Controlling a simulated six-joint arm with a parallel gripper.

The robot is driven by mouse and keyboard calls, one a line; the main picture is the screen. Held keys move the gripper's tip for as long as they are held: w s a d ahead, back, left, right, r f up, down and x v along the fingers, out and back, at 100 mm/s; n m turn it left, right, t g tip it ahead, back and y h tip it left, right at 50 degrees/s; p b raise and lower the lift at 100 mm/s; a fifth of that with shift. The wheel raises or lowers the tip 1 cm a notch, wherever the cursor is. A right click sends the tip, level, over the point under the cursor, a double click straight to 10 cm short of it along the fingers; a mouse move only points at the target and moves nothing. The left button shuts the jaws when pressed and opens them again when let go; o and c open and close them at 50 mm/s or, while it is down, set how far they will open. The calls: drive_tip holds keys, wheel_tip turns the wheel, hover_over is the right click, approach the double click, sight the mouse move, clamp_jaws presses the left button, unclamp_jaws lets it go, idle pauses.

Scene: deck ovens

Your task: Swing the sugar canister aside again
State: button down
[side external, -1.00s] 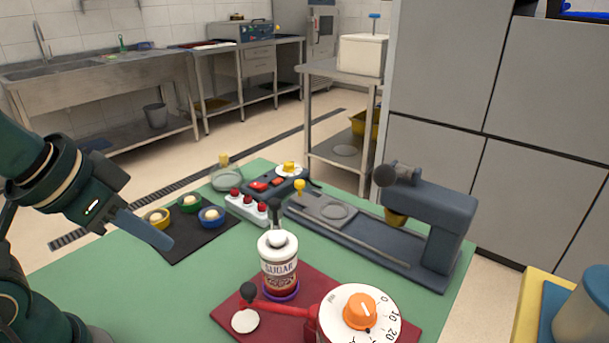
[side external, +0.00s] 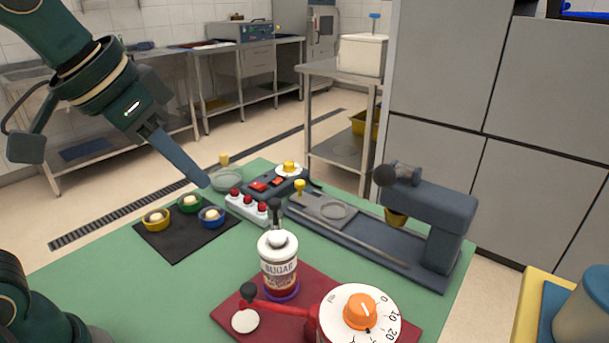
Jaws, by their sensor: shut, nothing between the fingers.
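The sugar canister (side external: 278,264) is white with a "SUGAR" label and a dark knob on top. It stands upright in a purple ring (side external: 283,291) at the back of the dark red base (side external: 290,315). A red arm with a black ball knob (side external: 249,291) reaches left from the dial unit, in front of the canister. A white disc (side external: 245,321) lies below the knob. My gripper (side external: 204,183) is shut and empty. It is up and left of the canister, above the far side of the green table, apart from everything as far as I can see.
Three small coloured rings (side external: 189,203) sit on a black mat (side external: 183,233). A red-button strip (side external: 247,207) and a grey press (side external: 437,225) stand behind the canister. A white dial with an orange knob (side external: 360,311) stands right. The green table (side external: 150,290) is clear at left front.

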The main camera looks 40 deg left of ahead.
drive_tip(key=w+d+r+m, duration=0.1)
drive_tip(key=w+d+r, duration=0.15)
drive_tip(key=w, duration=0.45)
drive_tip(key=m+g, duration=0.1)
drive_tip(key=g, duration=0.1)
hover_over(292, 236)
drive_tip(key=w, duration=0.1)
wheel_tip(292, 236, down, 4)
wheel_tip(292, 236, down, 11)
drive_tip(key=shift+d+h, duration=0.25)
drive_tip(key=shift+h, duration=0.05)
drive_tip(key=shift+s, duration=0.1)
drive_tip(key=shift+s+a, duration=0.1)
drive_tip(key=shift+s+a+m, duration=0.15)
drive_tip(key=shift+s+m, duration=0.1)
drive_tip(key=shift+m, duration=0.15)
